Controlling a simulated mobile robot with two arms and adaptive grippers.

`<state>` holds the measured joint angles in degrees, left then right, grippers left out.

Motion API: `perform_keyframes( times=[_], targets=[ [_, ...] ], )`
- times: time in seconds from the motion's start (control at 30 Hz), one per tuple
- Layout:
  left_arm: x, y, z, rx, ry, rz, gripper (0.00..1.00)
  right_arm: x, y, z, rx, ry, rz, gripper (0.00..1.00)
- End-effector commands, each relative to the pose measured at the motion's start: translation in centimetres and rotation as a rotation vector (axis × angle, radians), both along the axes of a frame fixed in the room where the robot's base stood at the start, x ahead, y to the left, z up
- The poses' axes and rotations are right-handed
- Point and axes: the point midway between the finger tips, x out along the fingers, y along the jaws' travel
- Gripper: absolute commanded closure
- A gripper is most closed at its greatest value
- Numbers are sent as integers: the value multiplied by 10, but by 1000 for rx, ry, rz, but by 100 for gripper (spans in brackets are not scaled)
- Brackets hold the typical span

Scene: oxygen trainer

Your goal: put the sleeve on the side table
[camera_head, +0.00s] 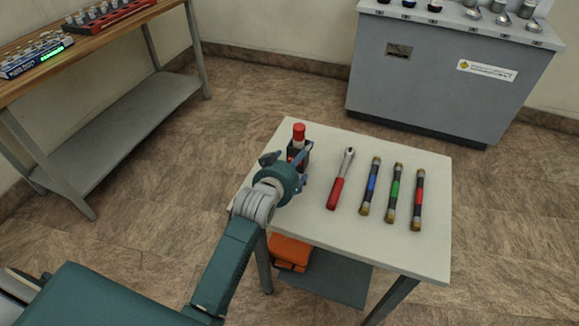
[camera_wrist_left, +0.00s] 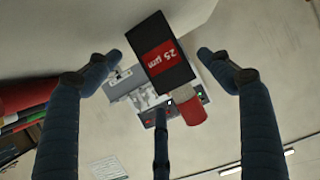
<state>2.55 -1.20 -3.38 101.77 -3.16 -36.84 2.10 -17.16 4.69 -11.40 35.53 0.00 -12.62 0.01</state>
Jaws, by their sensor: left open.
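The sleeve (camera_head: 293,151) is a dark block with a red label and a red cylinder at its top, at the back left corner of the side table (camera_head: 325,229). In the left wrist view the sleeve (camera_wrist_left: 150,45) shows a "25 µm" label and lies between my spread fingers. My left gripper (camera_head: 284,160) is open around or just beside the sleeve, with gaps to both side fingers in the left wrist view (camera_wrist_left: 160,72). The gripper partly hides the sleeve in the head view, so I cannot tell whether its base touches the tabletop. My right gripper is out of view.
On the side table lie a red-handled ratchet (camera_head: 341,178) and several banded tools (camera_head: 394,192). An orange case (camera_head: 289,252) sits on the lower shelf. A wooden bench (camera_head: 100,42) stands left, a grey cabinet (camera_head: 440,85) behind. The table's front is clear.

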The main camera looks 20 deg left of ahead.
Motion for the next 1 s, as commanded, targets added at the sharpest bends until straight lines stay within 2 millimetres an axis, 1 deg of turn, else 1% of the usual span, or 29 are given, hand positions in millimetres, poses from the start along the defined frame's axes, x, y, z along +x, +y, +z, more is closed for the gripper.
perform_keyframes(
  times=[0.03, 0.2, 0.3, 0.4, 0.57, 1.0],
  targets=[
    [-12, 0, 4, 0, 1, 0, 20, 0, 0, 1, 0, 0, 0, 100],
    [-45, 1, 18, 0, 0, 0, 20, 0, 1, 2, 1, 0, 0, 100],
    [-60, 2, 24, 0, 1, 0, 20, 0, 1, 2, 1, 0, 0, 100],
    [-70, 2, 29, 1, 1, 0, 20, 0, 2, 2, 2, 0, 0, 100],
    [-77, 2, 32, 1, 1, 0, 20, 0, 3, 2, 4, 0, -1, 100],
    [-77, 2, 32, 1, 0, 0, 20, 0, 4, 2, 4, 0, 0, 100]
  ],
)
